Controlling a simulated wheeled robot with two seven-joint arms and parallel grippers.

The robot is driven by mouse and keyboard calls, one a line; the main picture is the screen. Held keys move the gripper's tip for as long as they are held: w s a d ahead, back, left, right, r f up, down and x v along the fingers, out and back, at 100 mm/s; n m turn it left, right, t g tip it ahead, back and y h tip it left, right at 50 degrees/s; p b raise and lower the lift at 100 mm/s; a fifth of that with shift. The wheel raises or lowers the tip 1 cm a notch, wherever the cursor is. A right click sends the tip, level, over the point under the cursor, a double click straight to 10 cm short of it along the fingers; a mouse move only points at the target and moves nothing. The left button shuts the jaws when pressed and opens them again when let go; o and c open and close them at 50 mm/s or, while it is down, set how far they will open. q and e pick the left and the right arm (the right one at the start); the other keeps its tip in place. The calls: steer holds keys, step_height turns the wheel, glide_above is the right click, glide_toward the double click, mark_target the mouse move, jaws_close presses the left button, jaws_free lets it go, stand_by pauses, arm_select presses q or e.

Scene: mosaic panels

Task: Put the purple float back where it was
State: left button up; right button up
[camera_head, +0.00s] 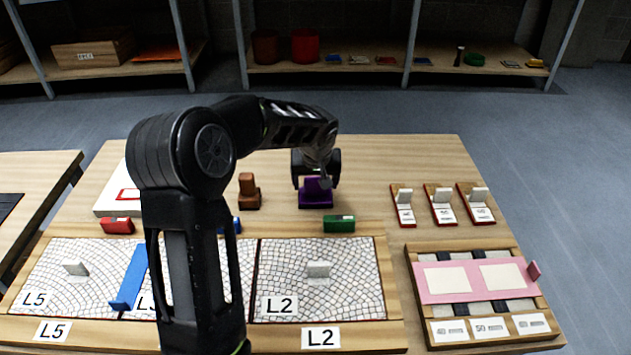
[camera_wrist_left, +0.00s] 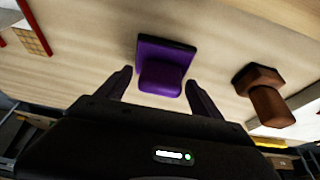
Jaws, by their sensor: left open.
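The purple float (camera_head: 316,197) rests on the wooden table behind the mosaic panels, and my left arm reaches over to it. In the left wrist view the purple float (camera_wrist_left: 163,68) shows its flat plate and its raised grip. My left gripper (camera_wrist_left: 158,82) is open, with one finger on each side of the grip. I cannot tell whether the fingers touch it. In the head view my left gripper (camera_head: 316,178) is partly hidden by its own wrist. My right gripper is not in view.
A brown float (camera_head: 249,195) stands just left of the purple one; it also shows in the left wrist view (camera_wrist_left: 265,92). Green (camera_head: 339,224) and red (camera_head: 118,226) blocks lie along the panel frame. Three red-based pieces with white tabs (camera_head: 443,208) stand at right. A pink strip (camera_head: 472,279) lies across the right tray.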

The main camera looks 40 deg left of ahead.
arm_select(q)
steer(key=shift+r, duration=0.45)
steer(key=p+v, duration=0.3)
steer(key=v, duration=0.8)
steer(key=shift+s+r, duration=0.15)
steer(key=shift+r, duration=0.05)
steer(key=shift+d, duration=0.1)
